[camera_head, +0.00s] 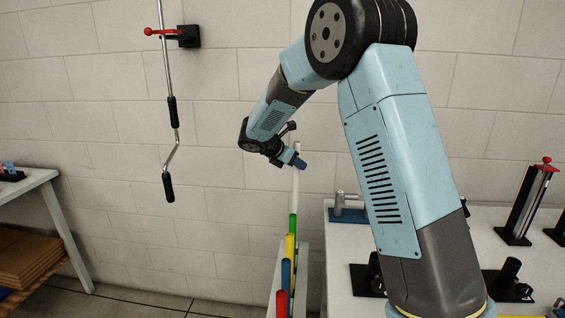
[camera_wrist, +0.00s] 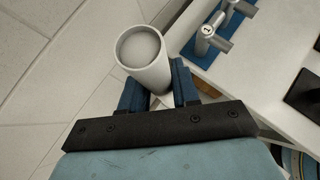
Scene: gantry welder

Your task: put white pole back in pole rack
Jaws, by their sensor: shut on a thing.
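The white pole (camera_head: 296,188) stands nearly upright in the head view, behind the row of coloured poles. My gripper (camera_head: 299,161) is shut on it near its upper end. In the wrist view the pole's round top (camera_wrist: 142,48) sticks up between the two blue fingers of my gripper (camera_wrist: 160,88). The pole rack (camera_head: 303,272) holds a green pole (camera_head: 293,226), a yellow pole (camera_head: 290,247), a blue pole (camera_head: 286,273) and a red pole (camera_head: 281,303) in a line. The white pole's lower end is hidden behind the green pole, so I cannot tell whether it sits in the rack.
A white table (camera_head: 468,236) with black fixtures and a grey clamp on a blue base (camera_head: 347,209) stands right of the rack. A crank rod (camera_head: 171,110) hangs on the wall at left. A bench with brown boards (camera_head: 25,258) is at far left. Floor between is clear.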

